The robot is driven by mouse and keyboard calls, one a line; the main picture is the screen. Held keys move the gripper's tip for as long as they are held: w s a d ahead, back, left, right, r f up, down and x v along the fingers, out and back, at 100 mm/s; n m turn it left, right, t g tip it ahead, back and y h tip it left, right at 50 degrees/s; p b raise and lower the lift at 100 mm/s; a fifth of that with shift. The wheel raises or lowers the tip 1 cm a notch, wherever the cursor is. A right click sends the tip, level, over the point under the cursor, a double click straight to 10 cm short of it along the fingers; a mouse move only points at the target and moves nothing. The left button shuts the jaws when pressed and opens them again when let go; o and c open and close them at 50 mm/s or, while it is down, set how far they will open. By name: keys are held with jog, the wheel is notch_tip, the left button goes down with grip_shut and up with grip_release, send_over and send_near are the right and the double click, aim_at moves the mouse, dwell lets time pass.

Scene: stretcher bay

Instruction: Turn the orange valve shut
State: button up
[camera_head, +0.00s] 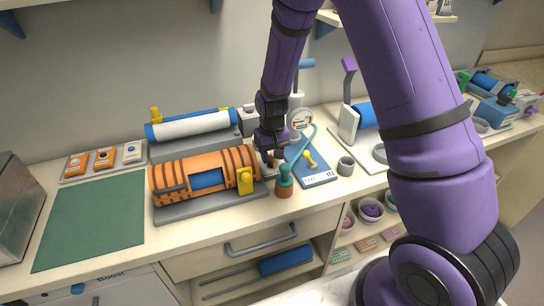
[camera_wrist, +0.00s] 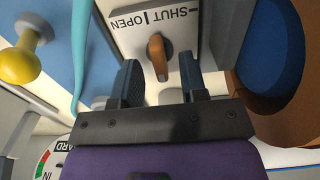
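The orange valve (camera_wrist: 158,56) is a small lever on a pale plate (camera_wrist: 192,42) marked OPEN and SHUT, upside down in the wrist view. The lever runs almost straight up and down in that view. My gripper (camera_wrist: 160,72) is open, with one dark finger on each side of the lever and a visible gap to both. I cannot tell how deep the fingers reach around it. In the head view my gripper (camera_head: 271,150) points down at the bench behind the green-topped bottle, and it mostly hides the valve there.
An orange striped cylinder holder (camera_head: 205,175) stands close on the left. A green-topped bottle (camera_head: 284,182) is just in front. A blue board (camera_head: 316,172) with a yellow knob, teal tube and gauge (camera_head: 301,121) is on the right. The green mat (camera_head: 95,222) is clear.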

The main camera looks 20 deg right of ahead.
jog(key=shift+f, duration=0.4)
jog(key=shift+c, duration=0.2)
grip_shut()
